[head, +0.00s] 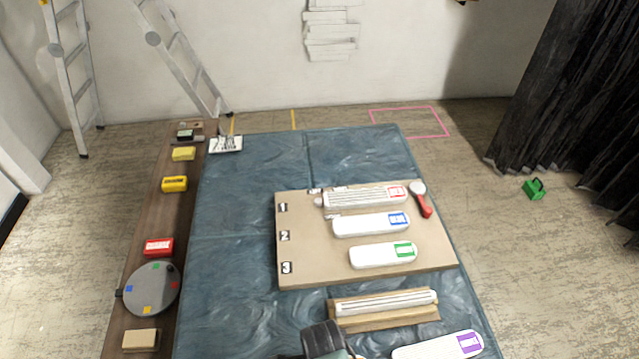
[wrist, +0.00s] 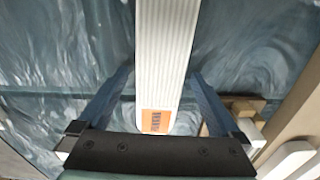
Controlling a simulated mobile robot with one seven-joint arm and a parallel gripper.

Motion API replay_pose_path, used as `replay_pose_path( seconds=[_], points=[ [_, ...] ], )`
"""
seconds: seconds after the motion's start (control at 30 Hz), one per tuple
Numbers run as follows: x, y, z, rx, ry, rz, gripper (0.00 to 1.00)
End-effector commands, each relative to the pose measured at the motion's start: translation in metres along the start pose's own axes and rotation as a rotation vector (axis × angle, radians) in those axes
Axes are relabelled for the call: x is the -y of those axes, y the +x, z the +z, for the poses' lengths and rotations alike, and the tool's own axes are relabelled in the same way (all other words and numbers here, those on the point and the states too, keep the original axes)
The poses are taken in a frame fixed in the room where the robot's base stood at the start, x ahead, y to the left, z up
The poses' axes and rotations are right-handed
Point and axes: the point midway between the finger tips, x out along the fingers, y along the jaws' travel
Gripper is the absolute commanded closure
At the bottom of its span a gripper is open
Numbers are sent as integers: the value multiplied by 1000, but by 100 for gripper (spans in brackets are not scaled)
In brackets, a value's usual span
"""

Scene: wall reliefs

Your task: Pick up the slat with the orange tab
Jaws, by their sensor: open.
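The slat (wrist: 166,50) is white and finely ribbed, and it runs up through the middle of the wrist view. Its orange tab (wrist: 157,121) with dark marks is at the near end. My gripper (wrist: 159,78) is open, with one finger on each side of the slat and a gap on both sides. Whether the fingers reach down to the slat's level is hard to tell. In the head view part of my gripper (head: 326,340) shows at the bottom edge. The orange-tabbed slat does not show there.
A tan board (head: 310,240) marked 1, 2, 3 holds slats with red (head: 365,196), blue (head: 372,223) and green (head: 383,254) tabs. A wooden rack (head: 385,309) holds a ribbed slat. A purple-tabbed slat (head: 438,347) lies at lower right. The mat's (head: 235,265) left part is clear.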

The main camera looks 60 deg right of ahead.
Motion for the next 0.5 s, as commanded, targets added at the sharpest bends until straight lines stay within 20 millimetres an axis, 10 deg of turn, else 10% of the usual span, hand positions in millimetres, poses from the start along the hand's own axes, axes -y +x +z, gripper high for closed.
replay_pose_path(
  seconds=[0.5],
  points=[
    [0, 0, 0, 0, 0, 0, 85]
  ],
)
